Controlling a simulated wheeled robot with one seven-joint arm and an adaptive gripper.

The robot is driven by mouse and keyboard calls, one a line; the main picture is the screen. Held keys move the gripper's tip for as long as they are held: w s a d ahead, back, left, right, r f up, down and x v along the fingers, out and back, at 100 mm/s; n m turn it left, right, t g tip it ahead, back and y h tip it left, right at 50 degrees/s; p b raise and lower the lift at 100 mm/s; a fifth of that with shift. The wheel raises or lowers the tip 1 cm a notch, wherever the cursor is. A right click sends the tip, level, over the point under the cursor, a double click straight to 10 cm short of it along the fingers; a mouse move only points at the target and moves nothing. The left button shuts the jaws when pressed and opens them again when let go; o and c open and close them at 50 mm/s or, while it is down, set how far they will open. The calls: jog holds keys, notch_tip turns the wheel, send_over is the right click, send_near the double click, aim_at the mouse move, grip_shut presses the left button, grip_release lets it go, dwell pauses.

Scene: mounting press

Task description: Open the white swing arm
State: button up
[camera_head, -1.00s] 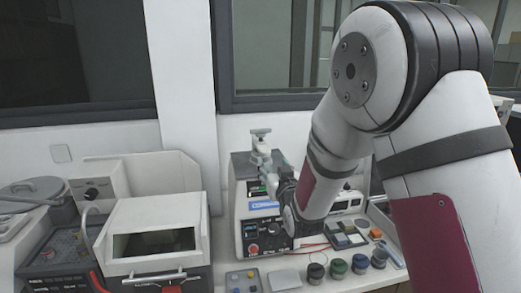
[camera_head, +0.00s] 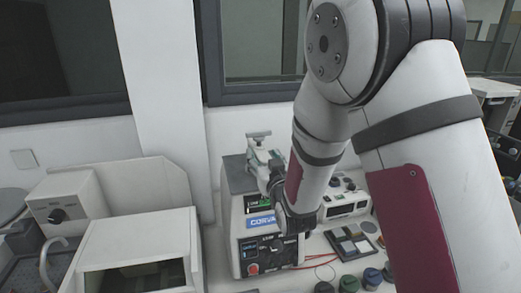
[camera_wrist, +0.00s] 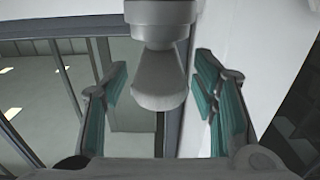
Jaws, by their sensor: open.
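The mounting press (camera_head: 262,220) stands on the bench, with a display and a blue label on its front. The white swing arm (camera_head: 258,137) shows as a small pale piece at its top. In the wrist view the swing arm (camera_wrist: 160,80) is a pale, flat-ended bar under a round cap, extending between my fingers. My gripper (camera_head: 264,160) is at the press's top, just below and beside the swing arm. In the wrist view my gripper (camera_wrist: 161,78) is open, teal pads on either side of the bar with visible gaps. My own arm hides the press's right side.
A white boxy machine (camera_head: 140,245) stands left of the press, with a knobbed control box (camera_head: 62,208) behind it. Several dark jars (camera_head: 349,283) and a tray of samples (camera_head: 350,243) lie to the right. A wall and window are behind.

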jog(key=shift+w, duration=0.25)
jog(key=shift+c, duration=0.5)
grip_shut()
jog(key=shift+w, duration=0.1)
